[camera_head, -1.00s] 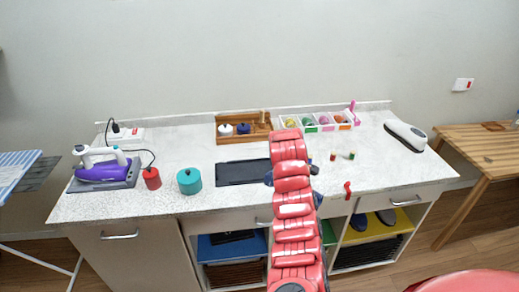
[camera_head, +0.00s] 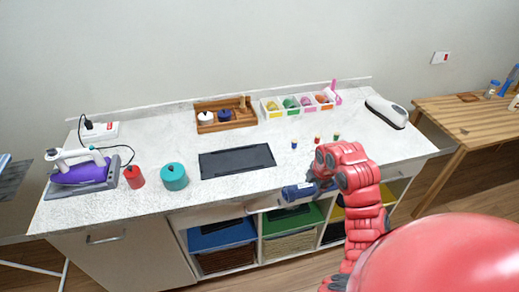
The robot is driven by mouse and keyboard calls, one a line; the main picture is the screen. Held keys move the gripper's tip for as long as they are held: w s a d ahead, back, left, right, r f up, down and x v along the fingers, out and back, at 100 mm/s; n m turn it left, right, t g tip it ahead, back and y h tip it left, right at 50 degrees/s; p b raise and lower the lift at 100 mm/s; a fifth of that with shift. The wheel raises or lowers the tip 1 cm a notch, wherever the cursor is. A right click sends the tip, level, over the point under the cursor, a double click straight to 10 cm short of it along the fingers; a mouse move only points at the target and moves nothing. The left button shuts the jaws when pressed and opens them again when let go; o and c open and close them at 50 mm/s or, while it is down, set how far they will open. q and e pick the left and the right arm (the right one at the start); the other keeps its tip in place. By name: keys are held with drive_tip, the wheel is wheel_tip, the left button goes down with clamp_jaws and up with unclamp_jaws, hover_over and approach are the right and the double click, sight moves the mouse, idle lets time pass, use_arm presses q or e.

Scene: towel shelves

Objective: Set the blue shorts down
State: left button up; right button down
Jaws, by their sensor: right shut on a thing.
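My right arm reaches in from the lower right, and its right gripper (camera_head: 284,195) is low at the front edge of the counter (camera_head: 150,205), in front of the open shelves. The gripper is shut. A dark blue shape shows at the end of the arm, but I cannot tell cloth from wrist there. The blue shorts are not clearly visible, and their outline is small or hidden at the gripper. My left gripper is not in view.
Below the counter are a blue shelf (camera_head: 222,234), a green shelf (camera_head: 275,228) and wicker baskets (camera_head: 290,243). On the counter are a black mat (camera_head: 237,161), a purple iron (camera_head: 80,172), a red canister (camera_head: 134,177) and a teal canister (camera_head: 174,176). A wooden table (camera_head: 470,118) stands right.

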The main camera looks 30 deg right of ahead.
drive_tip(key=w, duration=0.4)
drive_tip(key=w+a+b, duration=0.1)
drive_tip(key=w, duration=0.3)
drive_tip(key=w+f+b, duration=0.1)
drive_tip(key=w, duration=0.3)
drive_tip(key=shift+w+a, duration=0.35)
drive_tip(key=shift+w, duration=0.75)
drive_tip(key=shift+w+a+f+p, duration=0.1)
drive_tip(key=shift+w+f+p, duration=0.15)
drive_tip(key=shift+w, duration=0.25)
wheel_tip(320, 180, down, 3)
drive_tip(key=p, duration=0.2)
drive_tip(key=shift+s+p, duration=0.1)
drive_tip(key=shift+p, duration=0.25)
drive_tip(key=shift+f, duration=0.25)
drive_tip(key=shift+f+b, duration=0.15)
drive_tip(key=shift+b, duration=0.15)
unclamp_jaws()
